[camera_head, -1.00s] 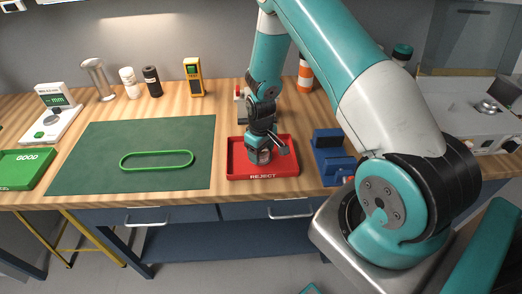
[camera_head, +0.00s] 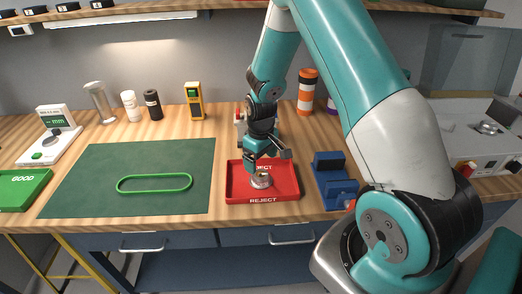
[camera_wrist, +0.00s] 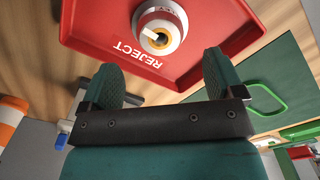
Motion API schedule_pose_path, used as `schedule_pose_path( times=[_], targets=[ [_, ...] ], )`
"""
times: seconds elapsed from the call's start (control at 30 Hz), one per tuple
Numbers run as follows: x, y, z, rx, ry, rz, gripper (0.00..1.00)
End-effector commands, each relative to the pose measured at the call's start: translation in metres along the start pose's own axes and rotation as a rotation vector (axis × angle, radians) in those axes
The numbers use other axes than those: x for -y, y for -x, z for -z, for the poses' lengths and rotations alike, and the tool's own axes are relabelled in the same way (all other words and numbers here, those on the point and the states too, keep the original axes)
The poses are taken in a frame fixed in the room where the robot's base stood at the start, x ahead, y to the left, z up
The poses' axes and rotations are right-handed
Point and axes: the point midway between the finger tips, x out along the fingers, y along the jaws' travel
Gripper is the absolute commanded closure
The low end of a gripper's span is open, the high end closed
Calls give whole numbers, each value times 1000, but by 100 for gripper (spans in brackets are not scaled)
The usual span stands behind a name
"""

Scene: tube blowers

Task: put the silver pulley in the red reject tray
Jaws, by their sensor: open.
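The silver pulley (camera_head: 261,181) rests in the red reject tray (camera_head: 285,190), near the middle of its floor. In the wrist view the pulley (camera_wrist: 159,27) shows a pale rim and an orange-brown ring round its centre, with the tray (camera_wrist: 95,30) under it. My gripper (camera_wrist: 165,75) is open, its two teal fingers spread apart and empty. The pulley is beyond the fingertips, not between them. In the head view my gripper (camera_head: 256,168) is just above the pulley, inside the tray's outline.
A blue fixture (camera_head: 334,180) stands right beside the tray. A green mat (camera_head: 110,180) with a green belt (camera_head: 154,192) lies to the left, and a green GOOD tray (camera_head: 22,188) stands farther left. A yellow meter (camera_head: 195,101) and an orange-striped bottle (camera_head: 307,92) stand behind.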

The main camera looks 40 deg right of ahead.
Motion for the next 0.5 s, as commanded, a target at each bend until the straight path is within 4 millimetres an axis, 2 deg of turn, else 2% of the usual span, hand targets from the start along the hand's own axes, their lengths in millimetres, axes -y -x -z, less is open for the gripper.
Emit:
schedule_pose_path(
  times=[0.2,0.37,0.43,0.5],
  targets=[
    [0,38,0,-3,0,-1,13],
    [4,55,0,-5,4,3,13],
    [17,69,0,-18,19,14,13],
    [43,93,-2,-42,47,39,13]
  ],
)
